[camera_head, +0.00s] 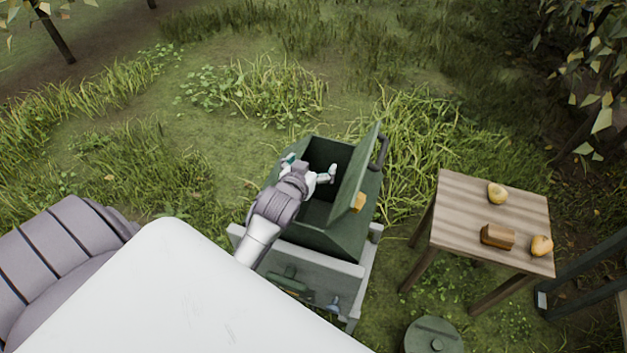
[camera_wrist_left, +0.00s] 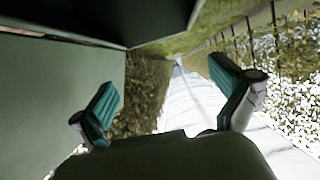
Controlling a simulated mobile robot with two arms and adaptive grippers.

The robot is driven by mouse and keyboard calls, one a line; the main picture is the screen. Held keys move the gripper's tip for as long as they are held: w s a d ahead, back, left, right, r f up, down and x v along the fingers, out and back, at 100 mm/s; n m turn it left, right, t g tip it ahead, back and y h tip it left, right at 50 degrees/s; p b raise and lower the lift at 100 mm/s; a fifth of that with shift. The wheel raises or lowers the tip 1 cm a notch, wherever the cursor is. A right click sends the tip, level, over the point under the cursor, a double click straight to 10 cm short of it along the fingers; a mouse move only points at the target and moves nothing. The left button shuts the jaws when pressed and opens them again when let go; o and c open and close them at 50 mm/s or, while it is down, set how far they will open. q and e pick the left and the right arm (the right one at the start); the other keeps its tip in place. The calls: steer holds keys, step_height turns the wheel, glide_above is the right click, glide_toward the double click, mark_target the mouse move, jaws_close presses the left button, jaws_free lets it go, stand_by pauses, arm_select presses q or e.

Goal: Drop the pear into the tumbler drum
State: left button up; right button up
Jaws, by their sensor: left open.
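The tumbler drum (camera_head: 330,236) is a dark green box on a grey stand, with its lid (camera_head: 352,185) swung up on the right. My left gripper (camera_head: 311,170) is at the drum's open mouth, with its fingers spread and empty. The left wrist view shows the two teal-padded fingers (camera_wrist_left: 168,104) wide apart with nothing between them. One yellow pear (camera_head: 497,194) lies at the back of the wooden table, and another pear (camera_head: 541,245) lies at its front right corner. The drum's inside is dark and partly hidden by my arm and the lid, and I see no pear there. My right gripper is out of view.
The wooden table (camera_head: 465,210) stands right of the drum and also holds a brown block (camera_head: 497,236). A small yellow piece (camera_head: 357,203) is by the lid. A round green lidded object (camera_head: 433,336) is at the bottom. Grass lies behind.

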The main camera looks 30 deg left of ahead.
arm_select(q)
steer(key=v, duration=1.2)
